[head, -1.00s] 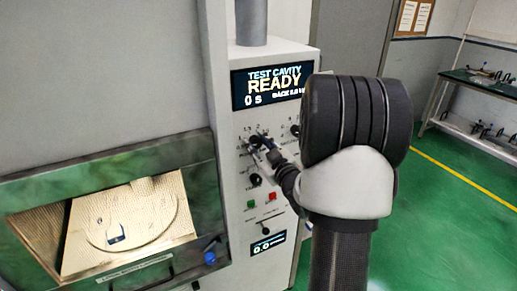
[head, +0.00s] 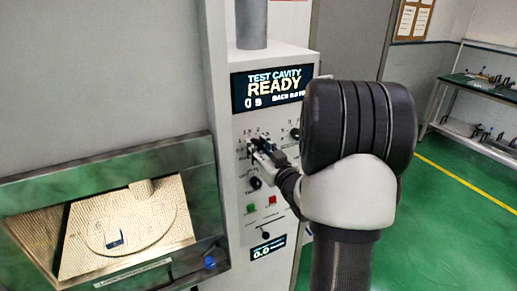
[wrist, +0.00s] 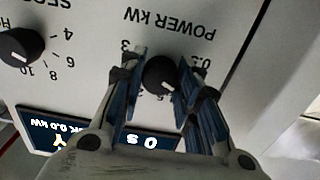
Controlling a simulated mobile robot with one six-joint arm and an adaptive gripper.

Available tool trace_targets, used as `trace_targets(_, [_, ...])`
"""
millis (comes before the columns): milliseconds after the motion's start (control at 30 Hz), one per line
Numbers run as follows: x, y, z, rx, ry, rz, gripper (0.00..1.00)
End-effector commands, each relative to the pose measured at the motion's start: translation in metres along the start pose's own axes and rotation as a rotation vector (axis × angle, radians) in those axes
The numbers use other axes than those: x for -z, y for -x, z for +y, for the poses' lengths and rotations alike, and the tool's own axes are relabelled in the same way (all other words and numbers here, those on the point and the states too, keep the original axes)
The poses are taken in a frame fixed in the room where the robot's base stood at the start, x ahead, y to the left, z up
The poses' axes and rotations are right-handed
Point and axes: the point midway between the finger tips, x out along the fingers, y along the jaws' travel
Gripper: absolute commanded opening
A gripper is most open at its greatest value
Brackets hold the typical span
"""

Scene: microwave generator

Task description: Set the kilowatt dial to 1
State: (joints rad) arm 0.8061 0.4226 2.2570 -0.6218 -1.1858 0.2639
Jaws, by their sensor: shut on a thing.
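The kilowatt dial (wrist: 160,75) is a round black knob under the POWER KW label on the white panel, seen upside down in the wrist view. My gripper (wrist: 162,77) has a blue-lined finger on each side of the dial and is shut on it. The dial's pale mark is small, and I cannot tell which number it points to. The fingers hide part of the scale around it. In the head view my gripper (head: 256,146) is at the panel's upper left, and it largely covers the dial.
A display (head: 272,88) above the dials reads READY and 0 s. A seconds dial (wrist: 20,46) sits beside the power dial. Below are another black knob (head: 254,183), a green button (head: 250,208) and a red button (head: 272,200). The oven door (head: 110,225) is at left.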

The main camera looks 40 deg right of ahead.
Motion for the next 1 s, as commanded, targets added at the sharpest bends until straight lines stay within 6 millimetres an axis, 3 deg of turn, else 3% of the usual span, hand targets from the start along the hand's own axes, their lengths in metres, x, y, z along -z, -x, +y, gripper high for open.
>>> trace_targets(100, [0.000, 0.000, 0.000, 0.000, 0.001, 0.000, 0.06])
trace_targets(133, [0.000, 0.000, 0.000, 0.000, 0.001, 0.000, 0.31])
trace_targets(433, [0.000, 0.000, 0.000, 0.000, 0.001, 0.000, 0.51])
trace_targets(800, [0.000, 0.003, 0.000, -0.001, 0.001, 0.000, 0.51])
trace_targets(1000, [0.000, 0.032, 0.001, -0.004, 0.001, 0.000, 0.51])
